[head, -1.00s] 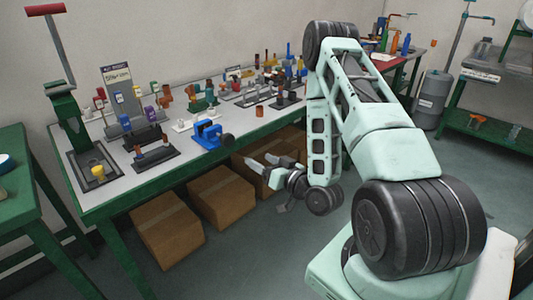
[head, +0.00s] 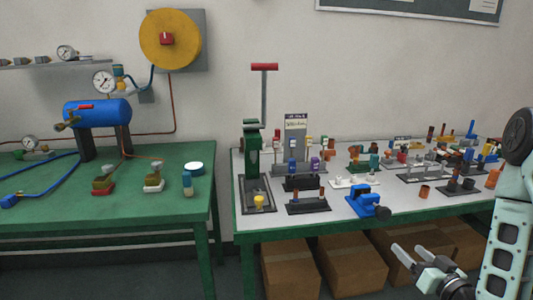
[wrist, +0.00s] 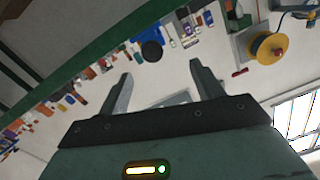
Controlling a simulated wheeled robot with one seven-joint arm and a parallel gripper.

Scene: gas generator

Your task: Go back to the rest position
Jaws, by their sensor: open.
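My gripper (head: 423,255) is at the lower right in the head view, in front of the white-topped workbench (head: 335,212) and a little below its top. Its two grey fingers are apart with nothing between them. The wrist view also shows my gripper (wrist: 160,82), open and empty, with the fingers well separated. Part of my pale green arm shows at the right edge of the head view.
A blue vise (head: 367,201) sits at the bench's front edge, near my gripper. A green press (head: 253,165) stands at the bench's left end. Cardboard boxes (head: 350,265) lie under the bench. A green table (head: 120,215) with a blue tank (head: 97,113) stands left.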

